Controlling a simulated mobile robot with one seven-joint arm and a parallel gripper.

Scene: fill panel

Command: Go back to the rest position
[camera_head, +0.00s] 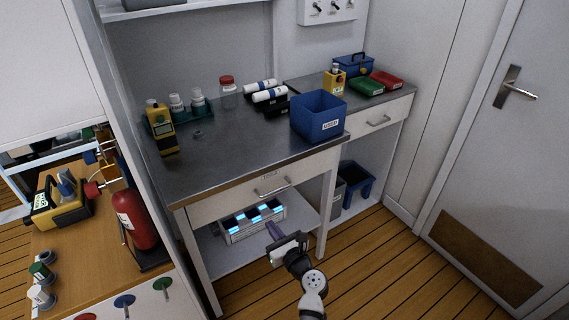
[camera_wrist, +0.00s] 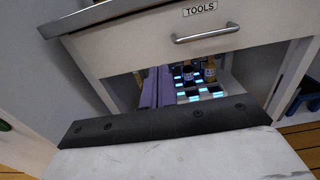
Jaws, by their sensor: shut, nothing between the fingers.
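My gripper (camera_head: 270,228) is in front of the workbench, below the drawer, at the height of the lower shelf. Its purple fingers are together with nothing between them. In the wrist view the fingers (camera_wrist: 157,80) point at the opening under the drawer labelled TOOLS (camera_wrist: 190,45). Behind them is a grey panel (camera_head: 250,222) with several lit blue-white squares, on the lower shelf. Small bottles (camera_wrist: 200,73) stand by the lit squares in the wrist view. Whether the fingers reach past the bench's front edge is hard to tell.
The steel benchtop (camera_head: 225,160) carries a blue bin (camera_head: 318,117), a yellow meter (camera_head: 161,130) and several bottles. The drawer handle (camera_head: 272,190) sticks out above my gripper. A bench leg (camera_head: 327,215) is to its right. Wooden floor (camera_head: 400,255) lies open at right, before the door (camera_head: 510,130).

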